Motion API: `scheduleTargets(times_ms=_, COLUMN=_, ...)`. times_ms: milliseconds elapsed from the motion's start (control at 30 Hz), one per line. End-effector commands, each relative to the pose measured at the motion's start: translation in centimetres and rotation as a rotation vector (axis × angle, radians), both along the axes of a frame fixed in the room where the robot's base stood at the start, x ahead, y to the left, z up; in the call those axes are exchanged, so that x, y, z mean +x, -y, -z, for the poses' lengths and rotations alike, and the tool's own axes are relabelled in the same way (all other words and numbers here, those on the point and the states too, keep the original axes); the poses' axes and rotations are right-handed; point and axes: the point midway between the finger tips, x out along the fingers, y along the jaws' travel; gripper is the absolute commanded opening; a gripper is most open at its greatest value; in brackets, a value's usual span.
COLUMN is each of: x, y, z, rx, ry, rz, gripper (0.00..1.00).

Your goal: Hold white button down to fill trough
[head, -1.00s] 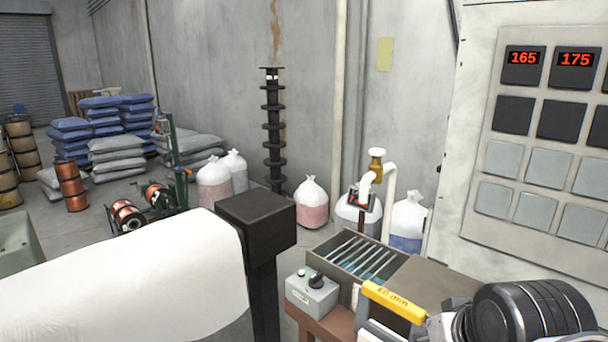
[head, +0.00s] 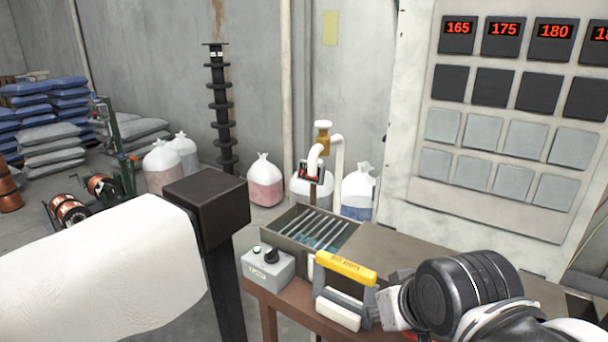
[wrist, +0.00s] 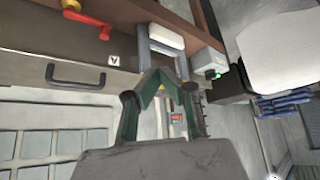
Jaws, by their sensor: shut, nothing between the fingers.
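A small grey control box (head: 268,266) stands at the left end of the brown bench. It has a black knob (head: 270,256) and a small pale, greenish button (head: 257,249) on top. I cannot make out a plainly white button. The box also shows in the wrist view (wrist: 206,60), with a green spot. The trough (head: 318,234), with pale bluish bars, lies behind the box. My gripper (wrist: 166,76) has green fingers that converge, shut and empty, apart from the box. In the head view my arm comes from the right and the fingertips cannot be made out.
A grey frame with a yellow bar (head: 346,268) and white block stands right of the box. A white pipe with brass fitting (head: 322,138) rises behind the trough. A panel with red numbers (head: 510,110) is at right. A white roll (head: 100,265) and black post (head: 222,270) are left.

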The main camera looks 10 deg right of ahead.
Motion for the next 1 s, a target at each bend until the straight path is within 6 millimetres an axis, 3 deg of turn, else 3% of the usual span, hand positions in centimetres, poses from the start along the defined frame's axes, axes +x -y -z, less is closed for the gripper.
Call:
scheduleTargets(times_ms=500, x=0.0, y=0.0, z=0.0, rx=0.000, ry=0.000, rz=0.000, gripper=0.00)
scheduleTargets(times_ms=633, x=0.5, y=0.0, z=-0.9, rx=0.005, ry=-0.005, rz=0.007, gripper=0.00)
scheduleTargets(times_ms=767, x=2.2, y=0.0, z=-3.5, rx=0.018, ry=-0.021, rz=0.024, gripper=0.00)
scheduleTargets(times_ms=1000, x=7.2, y=0.0, z=-10.6, rx=0.062, ry=-0.074, rz=0.083, gripper=0.00)
